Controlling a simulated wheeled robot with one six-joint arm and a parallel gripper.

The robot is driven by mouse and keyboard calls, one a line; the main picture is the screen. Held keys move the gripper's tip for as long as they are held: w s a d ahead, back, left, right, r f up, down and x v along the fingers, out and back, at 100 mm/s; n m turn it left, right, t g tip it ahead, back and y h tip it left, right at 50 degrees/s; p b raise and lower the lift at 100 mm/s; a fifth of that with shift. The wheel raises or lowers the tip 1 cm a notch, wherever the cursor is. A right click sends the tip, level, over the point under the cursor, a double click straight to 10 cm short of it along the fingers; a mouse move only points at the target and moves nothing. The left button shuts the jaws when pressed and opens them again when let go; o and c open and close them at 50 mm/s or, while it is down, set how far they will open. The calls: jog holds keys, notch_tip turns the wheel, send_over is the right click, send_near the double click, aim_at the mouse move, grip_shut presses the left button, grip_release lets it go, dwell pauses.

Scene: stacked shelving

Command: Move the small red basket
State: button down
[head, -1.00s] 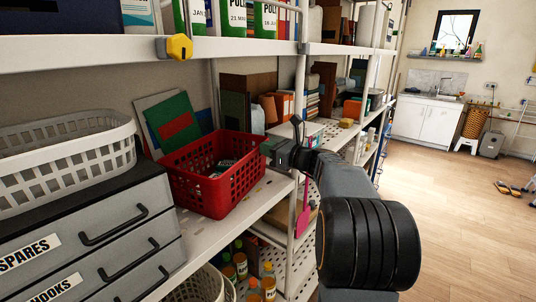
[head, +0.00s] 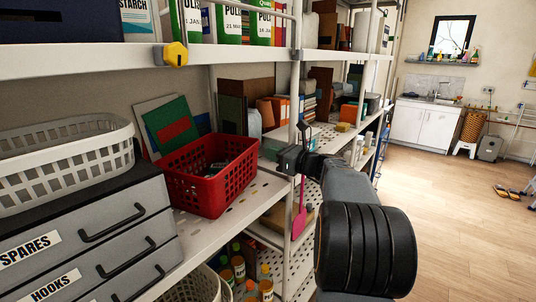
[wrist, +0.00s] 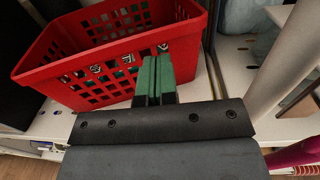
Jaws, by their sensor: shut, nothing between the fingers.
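The small red basket (head: 212,178) stands upright on the white perforated shelf, right of the grey drawer unit. It has slotted walls, and some dark items show inside it. In the wrist view the basket (wrist: 108,62) fills the upper left, with its near wall just beyond my fingers. My gripper (head: 277,152) is beside the basket's right end in the head view. In the wrist view its green fingertips (wrist: 155,62) are together and empty, overlapping the basket's near wall in the picture. I cannot tell whether they touch it.
A white basket (head: 70,160) sits on the drawer unit (head: 95,235) at left. A metal shelf post (head: 297,90) rises near my gripper. An upper shelf (head: 130,60) runs overhead. Bottles (head: 238,268) stand below. The wooden floor (head: 450,200) at right is open.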

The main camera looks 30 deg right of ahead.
jog(key=b+v, duration=0.1)
jog(key=v, duration=0.7)
jog(key=shift+s+d, duration=0.15)
jog(key=shift+s, duration=0.1)
jog(key=c, duration=1.6)
grip_release()
jog(key=shift+f+n, duration=0.3)
jog(key=shift+f, duration=0.05)
jog(key=o, duration=0.3)
jog(key=a+f+n+g, duration=0.1)
jog(key=f+n, duration=0.1)
jog(key=f, duration=0.1)
jog(key=s+a+f+n+g+h, duration=0.1)
jog(key=f+n+g, duration=0.1)
jog(key=f, duration=0.1)
jog(key=a+f+n+g, duration=0.2)
jog(key=f, duration=0.1)
jog(key=shift+s, duration=0.35)
jog(key=shift+o, duration=0.2)
jog(key=s+a+f+n+g+h, duration=0.3)
jog(key=s+a+f+n, duration=0.2)
jog(key=n, duration=0.7)
jog(key=s+a+f+n+g+h, duration=0.3)
jog(key=s+a+f+n, duration=0.3)
jog(key=s+a+n, duration=0.3)
jog(key=shift+a+f+n+g+h, duration=0.15)
jog(key=shift+a+n+g+h, duration=0.35)
jog(key=shift+a+n, duration=1.55)
jog(key=shift+a+m, duration=0.2)
jog(key=shift+m, duration=0.25)
